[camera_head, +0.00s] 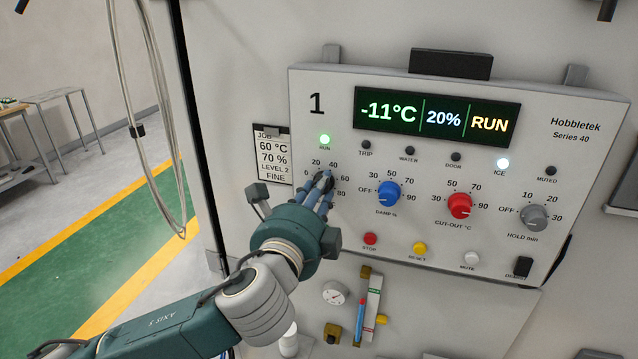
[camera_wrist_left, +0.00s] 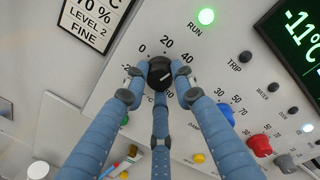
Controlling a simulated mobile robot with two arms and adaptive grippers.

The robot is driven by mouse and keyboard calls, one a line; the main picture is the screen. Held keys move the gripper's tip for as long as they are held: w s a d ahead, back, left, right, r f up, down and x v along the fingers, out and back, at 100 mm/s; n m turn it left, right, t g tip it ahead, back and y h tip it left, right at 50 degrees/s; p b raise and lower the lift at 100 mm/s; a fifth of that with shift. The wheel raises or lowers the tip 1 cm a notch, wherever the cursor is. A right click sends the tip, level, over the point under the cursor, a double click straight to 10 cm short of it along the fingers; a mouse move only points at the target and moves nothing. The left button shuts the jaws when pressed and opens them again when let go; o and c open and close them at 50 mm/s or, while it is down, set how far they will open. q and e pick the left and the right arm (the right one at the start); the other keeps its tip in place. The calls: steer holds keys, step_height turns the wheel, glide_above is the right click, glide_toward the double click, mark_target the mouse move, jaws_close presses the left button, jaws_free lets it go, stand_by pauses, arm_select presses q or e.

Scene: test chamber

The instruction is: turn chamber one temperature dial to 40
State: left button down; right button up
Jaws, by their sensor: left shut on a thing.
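The control panel (camera_head: 400,235) marked 1 hangs on the chamber wall. Its black temperature dial (camera_head: 322,182) is at the lower left, with scale numbers 0, 20, 40, 60 and 80 around it. My left gripper (camera_head: 322,190) is shut on this dial, its blue fingers around the knob. The dial (camera_wrist_left: 160,71) shows between the fingers of the left gripper (camera_wrist_left: 160,84) in the left wrist view. The display (camera_head: 437,116) reads -11°C, 20% and RUN. My right gripper is out of view.
A blue dial (camera_head: 389,194), a red dial (camera_head: 459,206) and a grey dial (camera_head: 534,218) sit to the right. Stop, reset and mute buttons are below. The RUN and ICE lamps are lit. A job card (camera_head: 272,158) reading 60 °C, 70 % hangs left of the panel.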

arm_select(q)
steer(key=shift+w+a+r+m+p, duration=0.15)
steer(key=shift+m+p, duration=0.3)
steer(key=shift+m, duration=0.55)
steer(key=shift+r, duration=0.1)
steer(key=c, duration=1.4)
jaws_free()
steer(key=shift+c, duration=0.2)
steer(key=shift+w, duration=0.1)
steer(key=shift+f, duration=0.2)
steer(key=v, duration=0.7)
steer(key=shift+s, duration=0.3)
